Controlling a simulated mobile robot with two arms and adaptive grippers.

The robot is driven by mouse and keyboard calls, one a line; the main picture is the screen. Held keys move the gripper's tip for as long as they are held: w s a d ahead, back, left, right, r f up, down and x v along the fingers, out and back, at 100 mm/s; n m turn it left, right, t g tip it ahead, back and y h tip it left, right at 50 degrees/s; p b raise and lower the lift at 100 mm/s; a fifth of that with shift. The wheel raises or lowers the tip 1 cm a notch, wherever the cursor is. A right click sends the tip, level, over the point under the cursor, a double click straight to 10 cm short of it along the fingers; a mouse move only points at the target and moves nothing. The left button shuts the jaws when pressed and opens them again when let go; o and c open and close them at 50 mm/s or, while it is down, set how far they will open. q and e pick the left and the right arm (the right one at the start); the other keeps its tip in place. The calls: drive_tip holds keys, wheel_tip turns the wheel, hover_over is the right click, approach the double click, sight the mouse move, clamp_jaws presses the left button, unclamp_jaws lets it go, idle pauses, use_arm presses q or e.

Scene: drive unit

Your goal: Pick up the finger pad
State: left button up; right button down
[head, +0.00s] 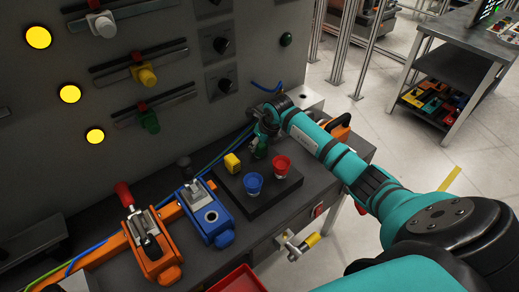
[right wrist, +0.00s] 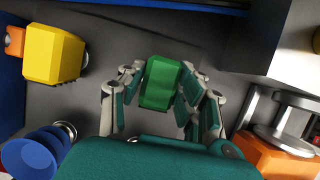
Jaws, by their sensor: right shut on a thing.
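A green block (right wrist: 161,84) is between the fingers of my right gripper (right wrist: 160,98) in the right wrist view. The fingers are shut on its two sides. In the head view my right gripper (head: 261,134) is at the back of the bench, and the green piece (head: 260,150) shows below it, close to the dark plate. I cannot tell whether it touches the surface. No label marks any piece as the finger pad; the green block is the one held. My left gripper is not in view.
A yellow block (head: 232,163), a blue cup-like piece (head: 253,183) and a red one (head: 281,167) stand close by on the dark plate (head: 262,203). Blue (head: 208,215) and orange (head: 153,246) fixtures are at the left. The panel (head: 200,75) rises behind.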

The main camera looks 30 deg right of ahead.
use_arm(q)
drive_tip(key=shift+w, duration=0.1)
use_arm(e)
drive_tip(key=shift+r, duration=0.1)
drive_tip(key=shift+w+d+r, duration=0.1)
drive_tip(key=shift+r, duration=0.25)
use_arm(q)
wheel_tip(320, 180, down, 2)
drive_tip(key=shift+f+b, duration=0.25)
drive_tip(key=shift+b, duration=1)
use_arm(e)
wheel_tip(320, 180, up, 9)
drive_tip(key=shift+r, duration=0.1)
